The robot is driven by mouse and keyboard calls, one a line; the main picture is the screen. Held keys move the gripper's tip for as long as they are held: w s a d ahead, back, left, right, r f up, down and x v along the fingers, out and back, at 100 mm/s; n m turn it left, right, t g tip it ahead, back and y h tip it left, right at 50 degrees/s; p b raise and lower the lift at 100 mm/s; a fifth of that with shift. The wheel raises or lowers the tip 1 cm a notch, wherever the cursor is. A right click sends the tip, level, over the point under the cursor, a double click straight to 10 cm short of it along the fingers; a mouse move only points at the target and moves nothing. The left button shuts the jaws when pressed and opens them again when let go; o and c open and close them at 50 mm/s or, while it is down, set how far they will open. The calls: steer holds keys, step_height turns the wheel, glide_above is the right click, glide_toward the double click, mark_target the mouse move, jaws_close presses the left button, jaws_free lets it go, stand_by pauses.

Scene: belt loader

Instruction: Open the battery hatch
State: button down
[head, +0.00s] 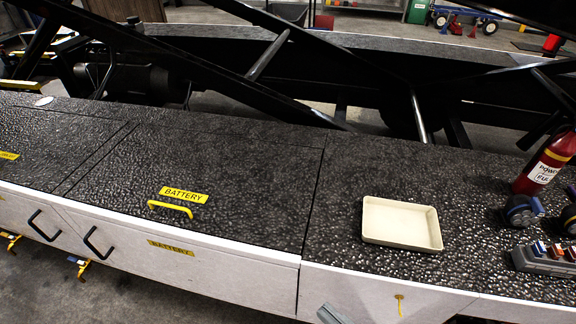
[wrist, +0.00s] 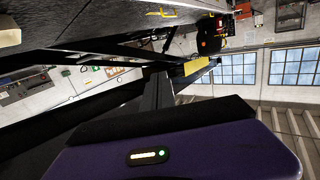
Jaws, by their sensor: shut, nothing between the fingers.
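The battery hatch (head: 245,165) is a dark, textured lid set in the deck of the loader in the head view. It lies flat and shut, level with the panels around it. A yellow bar handle (head: 170,208) stands near its front edge, just in front of a yellow BATTERY label (head: 184,194). My gripper (wrist: 158,78) shows as dark, shut fingers beyond its purple housing in the wrist view. It holds nothing and points away from the hatch, apart from the handle.
A cream tray (head: 402,222) rests on the deck right of the hatch. A red fire extinguisher (head: 545,163) and blue-and-black ear defenders (head: 522,211) are farther right. Black frame beams (head: 230,75) cross behind the deck. Black handles (head: 44,226) stick out from the white front side.

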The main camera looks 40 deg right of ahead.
steer(key=w+d+f+m+t+h+b, duration=0.15)
steer(key=w+m+t+h+b, duration=0.35)
steer(key=w, duration=0.7)
steer(key=w+f+m+t+h+b, duration=0.25)
steer(key=w+m, duration=0.45)
steer(key=w, duration=0.6)
steer(key=s+d+f+m+g+h+b, duration=0.1)
steer(key=d+m+g+h, duration=0.6)
steer(key=m+h, duration=0.95)
steer(key=w+d+r+g+y+p, duration=0.1)
steer(key=w+d+r+p, duration=0.4)
steer(key=r, duration=0.5)
steer(key=shift+d, duration=0.9)
steer(key=shift+r, duration=0.1)
